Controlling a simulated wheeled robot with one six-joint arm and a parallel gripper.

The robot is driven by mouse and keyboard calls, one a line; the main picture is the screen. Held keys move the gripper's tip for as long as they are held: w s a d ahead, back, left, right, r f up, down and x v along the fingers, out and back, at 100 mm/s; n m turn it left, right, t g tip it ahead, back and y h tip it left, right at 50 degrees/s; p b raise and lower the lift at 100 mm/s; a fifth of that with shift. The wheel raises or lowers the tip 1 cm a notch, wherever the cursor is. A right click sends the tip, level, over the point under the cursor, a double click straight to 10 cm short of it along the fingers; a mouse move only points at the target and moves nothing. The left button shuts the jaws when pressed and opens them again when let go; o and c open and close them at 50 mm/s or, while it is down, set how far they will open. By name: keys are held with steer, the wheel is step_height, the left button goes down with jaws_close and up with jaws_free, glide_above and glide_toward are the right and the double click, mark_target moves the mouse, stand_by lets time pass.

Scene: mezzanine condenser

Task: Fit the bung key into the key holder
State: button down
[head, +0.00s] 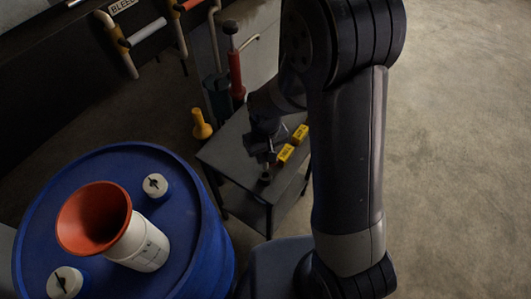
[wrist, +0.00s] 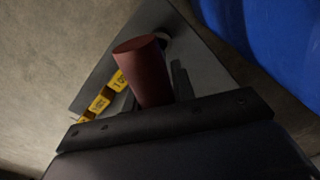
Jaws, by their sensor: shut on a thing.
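My gripper (head: 265,158) is over the small grey table, pointing down. It is shut on the bung key (wrist: 146,72), of which a dull red cylindrical part shows between the fingers in the wrist view. The key's lower end is hidden in that view. A small dark round piece (head: 265,178) shows just below the gripper at the table's near part; I cannot tell whether it is the key's end or the key holder. In the wrist view a dark round shape with a pale edge shows behind the red cylinder, partly hidden. I cannot make out the holder clearly.
Yellow lettered blocks (head: 285,154) stand on the grey table (head: 228,157), right of the gripper. A blue drum (head: 190,240) with an orange funnel (head: 93,216) and white caps stands at the left. A red pump-like tool (head: 236,75) is behind the table. Floor at right is clear.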

mark_target(265, 169)
steer(key=shift+f+b, duration=3.2)
steer(key=shift+f, duration=0.65)
steer(key=c, duration=1.1)
jaws_free()
step_height(265, 169, up, 11)
steer(key=shift+f, duration=0.1)
